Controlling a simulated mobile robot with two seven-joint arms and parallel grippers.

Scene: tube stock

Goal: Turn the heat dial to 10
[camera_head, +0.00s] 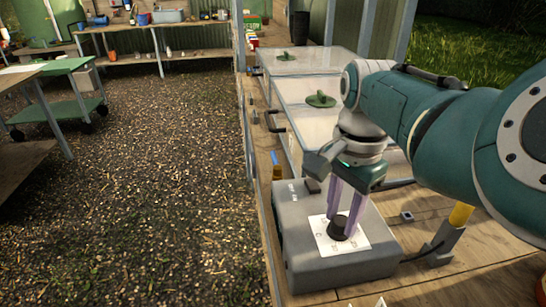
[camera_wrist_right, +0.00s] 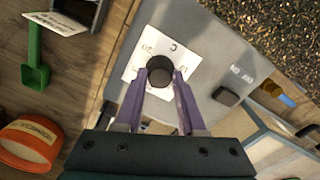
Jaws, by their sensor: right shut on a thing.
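The heat dial (camera_head: 338,228) is a round black knob on a white scale plate (camera_head: 358,233) on top of a grey control box (camera_head: 300,240). It also shows in the right wrist view (camera_wrist_right: 160,68), where the scale plate (camera_wrist_right: 147,48) has marks around the knob. The marks are partly hidden and too small to read surely, and I cannot tell the dial's setting. My right gripper (camera_head: 341,223) points down with its purple fingers shut on the dial, one on each side (camera_wrist_right: 161,77). My left gripper is not in view.
A black switch (camera_wrist_right: 226,96) sits on the box beside printed lettering. Clear-lidded cases with green knobs (camera_head: 320,100) stand behind it. A green scoop (camera_wrist_right: 36,62) and an orange roll (camera_wrist_right: 30,143) lie on the wooden bench.

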